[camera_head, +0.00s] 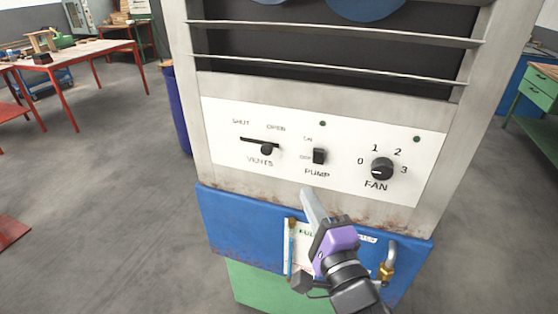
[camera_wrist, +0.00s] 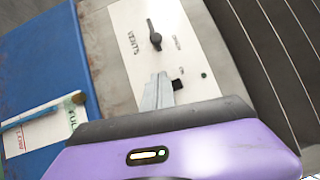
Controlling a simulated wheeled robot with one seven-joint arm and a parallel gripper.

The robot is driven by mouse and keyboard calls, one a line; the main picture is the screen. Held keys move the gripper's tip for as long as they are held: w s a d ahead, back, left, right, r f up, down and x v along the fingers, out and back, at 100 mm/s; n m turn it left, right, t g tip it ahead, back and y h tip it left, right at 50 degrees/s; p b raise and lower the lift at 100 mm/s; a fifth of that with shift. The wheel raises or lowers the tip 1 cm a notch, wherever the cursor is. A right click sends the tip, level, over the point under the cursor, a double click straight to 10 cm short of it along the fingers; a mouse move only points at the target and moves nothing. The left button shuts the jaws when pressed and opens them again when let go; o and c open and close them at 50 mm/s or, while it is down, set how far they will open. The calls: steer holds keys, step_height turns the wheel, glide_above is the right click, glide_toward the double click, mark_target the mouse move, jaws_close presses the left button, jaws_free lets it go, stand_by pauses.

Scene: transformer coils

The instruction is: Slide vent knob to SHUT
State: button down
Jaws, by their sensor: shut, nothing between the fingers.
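The vent knob (camera_head: 267,150) is a small black ball on a dark, near-horizontal slot marked VENTS on the white control panel (camera_head: 225,138). It sits toward the right end of the slot, on the side of the OPEN label; the SHUT label is above the left end. It also shows in the wrist view (camera_wrist: 155,38), ahead of the fingertips. My gripper (camera_head: 306,192) is shut and empty, below the panel's PUMP label in the head view, apart from the knob. Its grey fingers (camera_wrist: 159,78) show together in the wrist view, near the pump switch.
The black pump switch (camera_head: 319,156) and round fan dial (camera_head: 382,168) are right of the knob. Metal rails (camera_head: 330,67) cross the dark opening above. Below are a blue front (camera_head: 237,230) with a paper and brush, and a brass-and-metal fitting (camera_head: 387,265). The panel left of the knob is clear.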

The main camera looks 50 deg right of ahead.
steer(key=p, duration=0.4)
glide_toward(272, 146)
steer(key=d, duration=0.3)
steer(key=w, duration=0.1)
steer(key=w+p, duration=0.1)
steer(key=w, duration=0.1)
steer(key=shift+w+a+r, duration=0.1)
steer(key=shift+w+a, duration=0.1)
steer(key=shift+w, duration=0.1)
steer(key=shift+w+b, duration=0.1)
steer(key=shift+b, duration=0.2)
steer(key=w+b, duration=0.2)
steer(key=w+a+b, duration=0.1)
steer(key=w+b, duration=0.1)
steer(key=w+a+b, duration=0.1)
steer(key=w+b, duration=0.1)
steer(key=b, duration=0.1)
steer(key=shift+a, duration=0.2)
steer(key=shift+r, duration=0.1)
